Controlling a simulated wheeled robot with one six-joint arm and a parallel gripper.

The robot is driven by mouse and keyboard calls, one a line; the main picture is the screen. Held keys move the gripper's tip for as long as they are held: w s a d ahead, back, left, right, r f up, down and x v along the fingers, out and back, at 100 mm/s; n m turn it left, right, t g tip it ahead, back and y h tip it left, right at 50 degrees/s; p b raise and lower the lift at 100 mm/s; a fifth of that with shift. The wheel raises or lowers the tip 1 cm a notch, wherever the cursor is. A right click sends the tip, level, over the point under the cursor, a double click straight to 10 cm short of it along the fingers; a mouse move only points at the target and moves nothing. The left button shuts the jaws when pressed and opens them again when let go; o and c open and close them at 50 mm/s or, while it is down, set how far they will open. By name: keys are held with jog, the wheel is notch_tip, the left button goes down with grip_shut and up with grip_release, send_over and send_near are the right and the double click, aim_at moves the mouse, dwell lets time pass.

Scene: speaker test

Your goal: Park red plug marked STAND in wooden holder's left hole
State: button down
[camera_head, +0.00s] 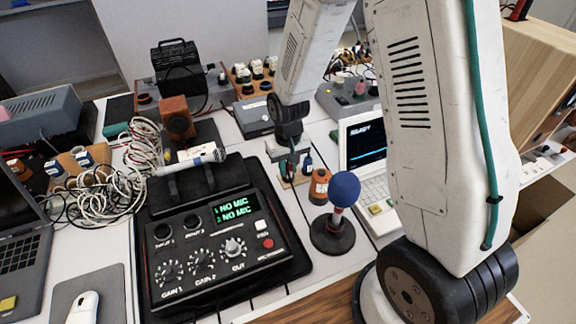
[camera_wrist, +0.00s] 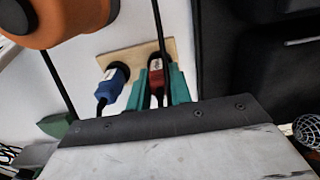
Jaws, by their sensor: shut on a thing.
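The small wooden holder (camera_head: 287,185) lies on the white table behind the mixer; its pale plate also shows in the wrist view (camera_wrist: 132,56). My gripper (camera_head: 290,165) points down over it, its teal fingers shut on the red plug, which shows between them in the wrist view (camera_wrist: 156,77). The red plug is at the holder, but I cannot tell how deep it sits in a hole. Its marking is not readable. A blue plug (camera_wrist: 112,88) stands in the holder beside it, to the right of my gripper in the head view (camera_head: 307,164). The fingers partly hide the holes.
The black mixer (camera_head: 215,250) reads NO MIC on both lines. A blue-topped microphone (camera_head: 345,190) on a round stand and an orange cylinder (camera_head: 320,186) stand close to the right of the holder. Tangled white cables (camera_head: 100,195) lie further left.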

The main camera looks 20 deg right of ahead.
aim_at(288, 164)
jog(key=c, duration=1.2)
grip_release()
notch_tip(288, 164, up, 8)
jog(key=shift+f, duration=0.1)
jog(key=shift+t, duration=0.7)
jog(key=s+d+r, duration=0.1)
jog(key=s+r, duration=0.6)
jog(key=s, duration=0.1)
jog(key=s+d+r, duration=0.1)
jog(key=s+r, duration=0.6)
jog(key=s, duration=0.1)
jog(key=s+d+r, duration=0.1)
jog(key=s+r, duration=0.6)
jog(key=s, duration=0.2)
jog(key=shift+r, duration=0.3)
